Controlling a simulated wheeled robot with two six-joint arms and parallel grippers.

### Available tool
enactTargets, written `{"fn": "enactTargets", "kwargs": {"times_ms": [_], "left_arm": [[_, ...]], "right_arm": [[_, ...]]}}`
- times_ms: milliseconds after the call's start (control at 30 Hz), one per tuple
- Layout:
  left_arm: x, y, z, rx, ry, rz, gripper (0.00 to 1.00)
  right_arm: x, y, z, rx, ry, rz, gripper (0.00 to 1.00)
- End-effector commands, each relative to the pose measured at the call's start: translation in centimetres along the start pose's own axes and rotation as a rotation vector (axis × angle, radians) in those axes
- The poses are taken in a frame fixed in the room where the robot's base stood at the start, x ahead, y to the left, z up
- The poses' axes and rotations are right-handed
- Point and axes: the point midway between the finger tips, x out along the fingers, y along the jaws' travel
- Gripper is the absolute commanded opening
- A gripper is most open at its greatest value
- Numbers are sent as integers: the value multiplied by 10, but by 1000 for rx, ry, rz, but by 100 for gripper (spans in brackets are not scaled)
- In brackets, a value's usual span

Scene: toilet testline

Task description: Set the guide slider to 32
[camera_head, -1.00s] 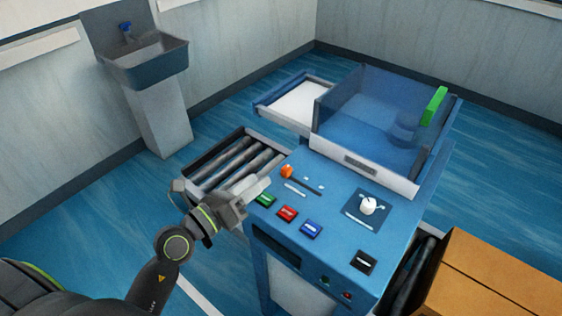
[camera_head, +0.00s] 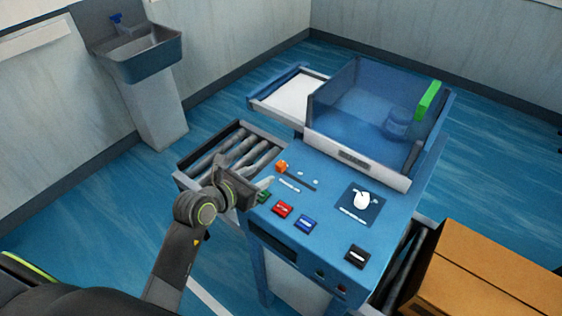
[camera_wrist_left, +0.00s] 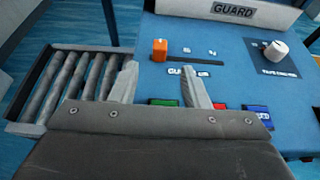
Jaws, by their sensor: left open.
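The guide slider is an orange knob (camera_head: 282,167) at the left end of a dark slot (camera_head: 301,181) on the blue machine top (camera_head: 325,205). In the left wrist view the orange knob (camera_wrist_left: 160,49) stands beyond my fingertips, with small white marks (camera_wrist_left: 200,51) to its right, too small to read. My left gripper (camera_head: 266,182) is open and empty, close to the knob but apart from it. In the left wrist view its two fingers (camera_wrist_left: 160,75) are spread, with the knob ahead between their lines. My right gripper is not in view.
A white knob (camera_head: 362,200) sits to the right. A clear guard box (camera_head: 360,115) stands behind. Rollers (camera_head: 225,158) lie left, and a cardboard box (camera_head: 490,275) stands right.

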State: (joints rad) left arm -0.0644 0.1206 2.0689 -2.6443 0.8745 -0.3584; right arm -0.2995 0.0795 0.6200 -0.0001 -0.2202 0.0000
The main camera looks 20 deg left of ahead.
Motion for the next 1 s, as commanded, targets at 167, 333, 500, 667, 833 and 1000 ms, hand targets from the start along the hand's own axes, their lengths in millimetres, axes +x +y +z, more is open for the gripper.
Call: {"fn": "enactTargets", "kwargs": {"times_ms": [167,333,500,667,833,1000], "left_arm": [[30,0,2,-3,1,-2,42],[56,0,2,-2,0,-1,42],[80,-1,1,-2,2,-2,42],[96,0,0,-1,1,-1,42],[105,0,0,-1,1,-1,42],[107,0,0,-1,0,-1,42]], "right_arm": [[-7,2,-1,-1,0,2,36],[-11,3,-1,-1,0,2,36],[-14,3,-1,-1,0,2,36],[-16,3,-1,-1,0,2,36],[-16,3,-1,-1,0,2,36],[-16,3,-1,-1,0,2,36]]}}
